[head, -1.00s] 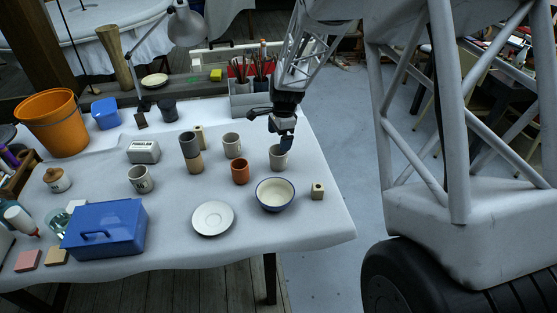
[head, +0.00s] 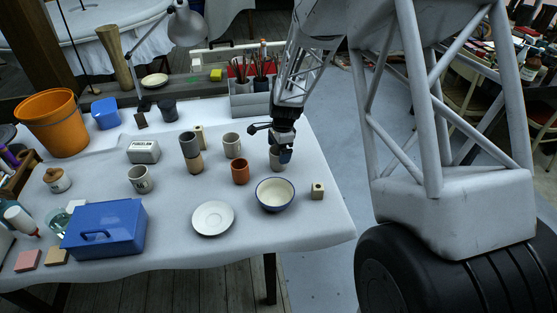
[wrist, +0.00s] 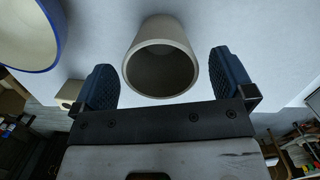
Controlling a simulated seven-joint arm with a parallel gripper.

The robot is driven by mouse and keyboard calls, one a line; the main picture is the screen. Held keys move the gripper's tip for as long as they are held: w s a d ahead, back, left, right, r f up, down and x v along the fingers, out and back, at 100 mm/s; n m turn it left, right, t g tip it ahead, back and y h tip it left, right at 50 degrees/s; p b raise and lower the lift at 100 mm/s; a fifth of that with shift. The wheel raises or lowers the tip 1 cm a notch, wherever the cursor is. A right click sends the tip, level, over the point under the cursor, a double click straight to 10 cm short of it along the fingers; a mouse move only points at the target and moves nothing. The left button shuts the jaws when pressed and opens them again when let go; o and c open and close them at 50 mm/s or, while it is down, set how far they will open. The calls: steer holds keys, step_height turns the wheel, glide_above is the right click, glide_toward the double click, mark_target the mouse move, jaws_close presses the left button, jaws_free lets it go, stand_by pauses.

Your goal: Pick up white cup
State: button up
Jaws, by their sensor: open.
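An off-white cup (head: 274,162) stands near the right side of the table, partly hidden by my gripper (head: 284,154). In the wrist view the cup (wrist: 160,60) shows its round open mouth and lies between the two dark blue finger pads of my gripper (wrist: 163,68). The fingers are apart, one on each side of the cup, with a gap on both sides. My gripper is open and holds nothing. Another off-white cup (head: 232,144) stands to the left, and a pale cup with dark print (head: 140,179) stands farther left.
A blue-rimmed bowl (head: 275,194) stands close in front of the cup. A terracotta cup (head: 240,172) is to its left, and a small block with a hole (head: 317,191) to its right. A saucer (head: 212,218) and blue box (head: 105,228) are nearer. A grey brush holder (head: 249,104) is behind.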

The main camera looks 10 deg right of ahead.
steer(key=shift+a+f, duration=0.1)
steer(key=shift+f, duration=0.35)
steer(key=c, duration=1.1)
steer(key=shift+o, duration=0.2)
steer(key=shift+r, duration=0.2)
step_height(320, 180, up, 10)
steer(key=shift+f, duration=0.15)
stand_by(0.4)
